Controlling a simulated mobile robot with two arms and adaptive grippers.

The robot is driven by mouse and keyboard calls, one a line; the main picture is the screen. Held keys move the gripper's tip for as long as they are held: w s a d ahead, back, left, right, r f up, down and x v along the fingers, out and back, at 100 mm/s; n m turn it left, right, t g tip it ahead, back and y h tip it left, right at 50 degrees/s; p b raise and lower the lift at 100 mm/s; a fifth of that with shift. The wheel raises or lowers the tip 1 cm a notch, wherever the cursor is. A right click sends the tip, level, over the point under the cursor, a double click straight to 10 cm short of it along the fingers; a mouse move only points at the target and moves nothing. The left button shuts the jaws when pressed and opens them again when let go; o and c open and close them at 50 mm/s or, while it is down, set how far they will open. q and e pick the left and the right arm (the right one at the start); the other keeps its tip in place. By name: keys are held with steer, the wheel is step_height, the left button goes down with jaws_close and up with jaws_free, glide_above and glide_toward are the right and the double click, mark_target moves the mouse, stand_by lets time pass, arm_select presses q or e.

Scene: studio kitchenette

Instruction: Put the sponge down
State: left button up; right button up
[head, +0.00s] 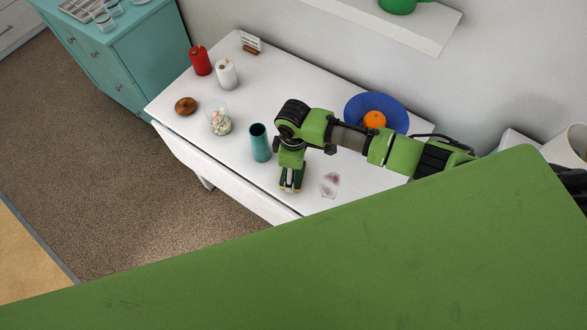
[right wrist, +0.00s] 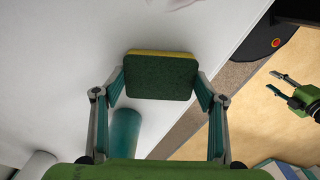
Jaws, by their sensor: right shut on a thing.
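The sponge (right wrist: 160,75), dark green with a yellow layer, is between the fingertips of my right gripper (right wrist: 160,82) in the right wrist view. The gripper is shut on it. In the head view my right gripper (head: 291,178) points down over the front part of the white table (head: 240,105), and the sponge shows as a small green and yellow block (head: 290,187). I cannot tell whether the sponge touches the tabletop. My left gripper (right wrist: 283,90) shows at the right of the right wrist view, fingers apart and empty, over the floor.
A teal vase (head: 260,143) stands just left of my right gripper. A pale purple crystal-like piece (head: 329,185) lies just right. Behind is a blue bowl (head: 401,113) with an orange (head: 374,120). Candles, a glass jar (head: 219,120) and a wooden item (head: 186,106) stand farther left.

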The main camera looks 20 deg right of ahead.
steer(key=o, duration=1.1)
steer(key=shift+c, duration=0.2)
steer(key=shift+r, duration=0.15)
step_height(320, 180, up, 12)
steer(key=b, duration=0.1)
